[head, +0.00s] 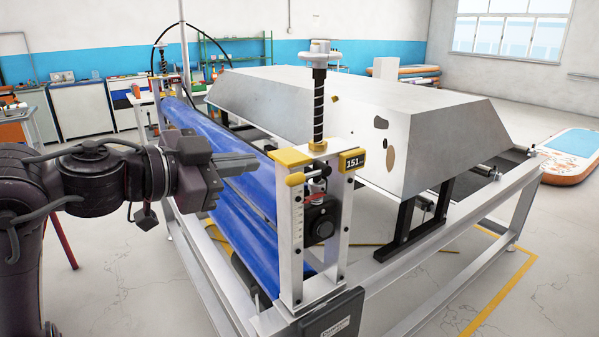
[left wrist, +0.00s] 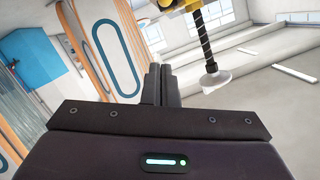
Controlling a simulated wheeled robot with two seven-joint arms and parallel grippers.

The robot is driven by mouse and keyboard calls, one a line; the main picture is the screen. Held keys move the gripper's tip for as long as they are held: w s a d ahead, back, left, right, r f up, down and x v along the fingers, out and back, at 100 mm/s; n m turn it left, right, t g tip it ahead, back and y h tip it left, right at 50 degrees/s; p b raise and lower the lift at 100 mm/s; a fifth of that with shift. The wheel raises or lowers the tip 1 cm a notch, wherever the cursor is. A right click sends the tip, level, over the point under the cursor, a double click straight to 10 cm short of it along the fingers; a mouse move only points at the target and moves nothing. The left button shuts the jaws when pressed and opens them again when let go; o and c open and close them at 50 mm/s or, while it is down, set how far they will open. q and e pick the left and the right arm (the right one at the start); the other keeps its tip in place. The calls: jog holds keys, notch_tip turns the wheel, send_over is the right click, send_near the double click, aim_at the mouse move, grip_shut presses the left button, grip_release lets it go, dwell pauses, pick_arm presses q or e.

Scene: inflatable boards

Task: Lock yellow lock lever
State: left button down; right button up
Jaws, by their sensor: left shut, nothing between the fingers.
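The yellow lock lever (head: 295,179) appears to be the small yellow-ended piece on the front post of the roller machine, below the yellow corner cap (head: 290,157). Whether it is locked cannot be told. My left gripper (head: 254,162) is shut and empty, its fingers pointing right. In the head view its tips lie just left of the post and a little above the lever, with a visible gap. In the left wrist view the shut fingers (left wrist: 160,70) point up the picture, and yellow parts (left wrist: 178,4) show at the top edge. My right gripper is not in view.
A black threaded rod with a grey knob (head: 319,48) rises above the post. Blue rollers (head: 245,215) run behind my gripper. A large grey angular block (head: 385,125) fills the frame beyond.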

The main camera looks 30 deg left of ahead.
pick_arm(q)
jog(key=w+f+p, duration=0.2)
jog(key=w+f, duration=0.3)
jog(key=w, duration=0.5)
jog(key=shift+w+d+f+p, duration=0.2)
jog(key=shift+d+f+p, duration=0.05)
jog(key=shift+d+p, duration=0.2)
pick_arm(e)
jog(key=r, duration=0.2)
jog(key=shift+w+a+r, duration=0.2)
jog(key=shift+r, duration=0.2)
